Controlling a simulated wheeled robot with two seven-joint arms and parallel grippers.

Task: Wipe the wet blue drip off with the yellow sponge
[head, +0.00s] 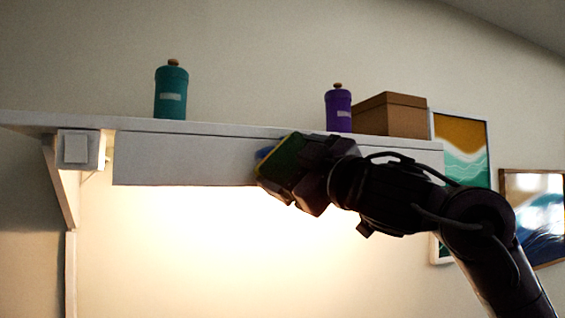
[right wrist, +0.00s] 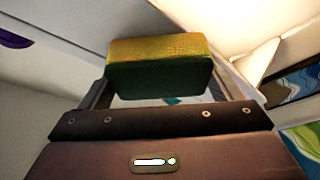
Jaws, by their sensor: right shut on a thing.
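The yellow sponge (head: 285,157) with a dark green side is held in my right gripper (head: 290,172), shut on it. In the right wrist view the sponge (right wrist: 160,52) sits between the fingers, yellow face toward the shelf side. The wet blue drip (head: 264,153) shows as a small blue patch at the sponge's upper left edge, on the pale front board of the shelf (head: 190,160). The sponge hides the rest of it. The sponge is at the board, but I cannot tell whether it touches. My left gripper is not in view.
On the shelf stand a teal bottle (head: 171,92), a purple bottle (head: 338,108) and a cardboard box (head: 392,115). A bracket (head: 62,180) holds the shelf's left end. Framed pictures (head: 462,150) hang at right. The lit wall below the board is clear.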

